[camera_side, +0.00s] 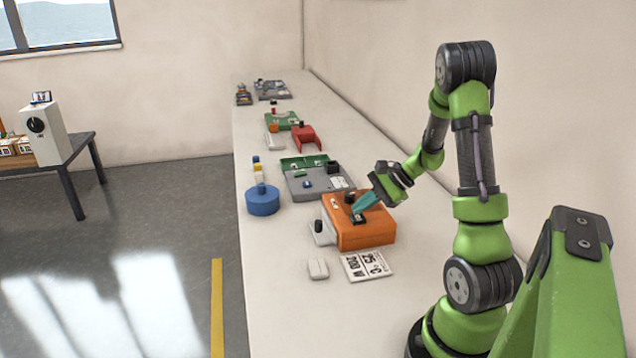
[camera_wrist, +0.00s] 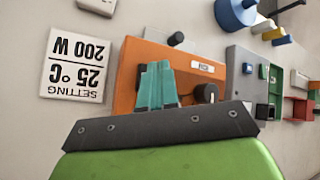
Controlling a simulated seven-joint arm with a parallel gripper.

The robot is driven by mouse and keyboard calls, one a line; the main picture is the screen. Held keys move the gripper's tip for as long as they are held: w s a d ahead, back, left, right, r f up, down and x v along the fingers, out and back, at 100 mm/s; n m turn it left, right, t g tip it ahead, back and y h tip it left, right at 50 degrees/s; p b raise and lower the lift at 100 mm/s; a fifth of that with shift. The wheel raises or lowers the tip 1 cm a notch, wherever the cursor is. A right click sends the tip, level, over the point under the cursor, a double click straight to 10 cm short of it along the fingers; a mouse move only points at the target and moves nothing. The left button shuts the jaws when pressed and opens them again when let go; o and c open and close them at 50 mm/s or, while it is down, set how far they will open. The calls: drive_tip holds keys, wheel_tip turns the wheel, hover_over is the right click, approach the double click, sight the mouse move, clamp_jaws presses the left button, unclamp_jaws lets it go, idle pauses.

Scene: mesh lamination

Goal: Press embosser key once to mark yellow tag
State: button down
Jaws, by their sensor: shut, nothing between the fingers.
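My gripper (camera_side: 362,205) has teal fingers held together and empty, tips at the top of an orange box (camera_side: 365,236). In the wrist view the fingers (camera_wrist: 157,80) lie over the same orange box (camera_wrist: 128,70), between a black round knob (camera_wrist: 206,93) and its edge. I cannot tell whether the tips touch it. A small label strip (camera_wrist: 202,66) is on its top. A small yellow piece (camera_side: 257,167) stands in a row by the blue cylinder (camera_side: 262,201); I cannot tell if it is the tag. No part is clearly recognisable as the embosser key.
A printed card (camera_side: 367,265) reading 25°C 200 W and a small white block (camera_side: 318,268) lie in front of the box. A grey tray (camera_side: 310,184) and a red device (camera_side: 305,137) stand behind it. The bench's near end is clear.

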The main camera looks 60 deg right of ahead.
sight(362, 217)
drive_tip(key=shift+f, duration=0.8)
idle(0.7)
drive_tip(key=shift+r, duration=1.05)
drive_tip(key=shift+r, duration=0.1)
drive_tip(key=shift+r, duration=2.45)
